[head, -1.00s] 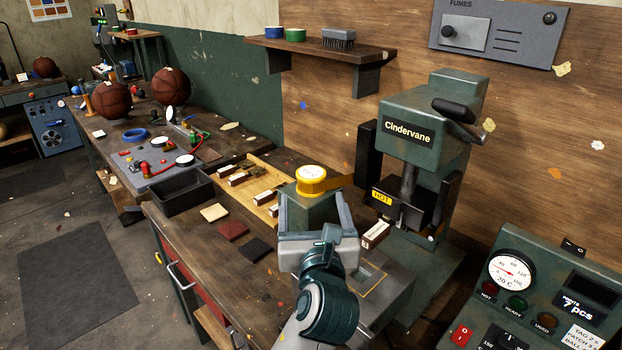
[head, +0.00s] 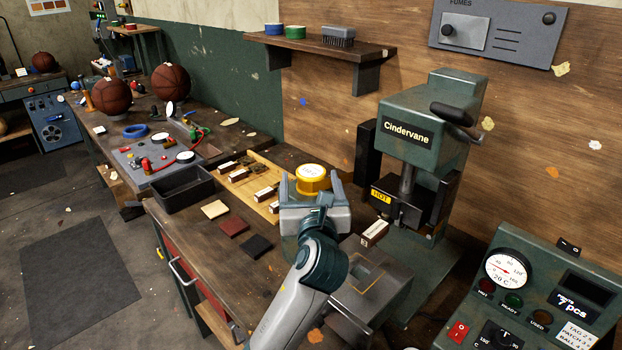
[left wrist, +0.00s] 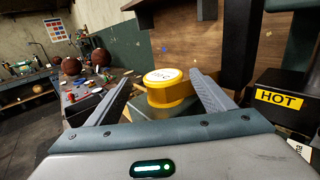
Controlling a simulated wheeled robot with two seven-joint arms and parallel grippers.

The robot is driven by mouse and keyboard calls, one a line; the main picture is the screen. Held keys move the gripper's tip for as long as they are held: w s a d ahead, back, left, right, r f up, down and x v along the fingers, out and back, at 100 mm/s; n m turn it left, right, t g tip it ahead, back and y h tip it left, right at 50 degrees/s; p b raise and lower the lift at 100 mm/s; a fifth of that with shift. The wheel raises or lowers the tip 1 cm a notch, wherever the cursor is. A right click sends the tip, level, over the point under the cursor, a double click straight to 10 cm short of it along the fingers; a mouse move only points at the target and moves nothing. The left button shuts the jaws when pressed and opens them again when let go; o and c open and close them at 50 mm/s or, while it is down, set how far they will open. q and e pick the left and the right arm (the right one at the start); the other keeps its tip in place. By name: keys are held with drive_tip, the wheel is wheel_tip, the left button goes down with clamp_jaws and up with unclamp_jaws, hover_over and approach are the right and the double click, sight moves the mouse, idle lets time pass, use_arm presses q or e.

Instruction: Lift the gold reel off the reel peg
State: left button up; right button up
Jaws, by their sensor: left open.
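The gold reel (head: 312,184), a yellow drum with a white printed top, stands upright in front of the press. It also shows in the left wrist view (left wrist: 168,98), resting above a green block (left wrist: 160,112). The peg itself is hidden. My left gripper (head: 310,178) is open, with one finger to each side of the reel. In the left wrist view the fingers (left wrist: 161,80) have visible gaps to the reel, and nothing is held. My right gripper is not in view.
The green press (head: 425,115) with its HOT block (head: 383,196) stands close on the right. A wooden tray (head: 267,165) with small boxes and a dark bin (head: 180,188) lie to the left. A wall shelf (head: 322,50) hangs behind. The control panel (head: 530,290) is at right front.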

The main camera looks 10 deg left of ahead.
sight(310, 164)
use_arm(q)
drive_tip(key=shift+p+x, duration=0.7)
drive_tip(key=shift+x, duration=1.8)
drive_tip(key=shift+d+f, duration=0.1)
drive_tip(key=shift+d, duration=0.1)
drive_tip(key=c, duration=1)
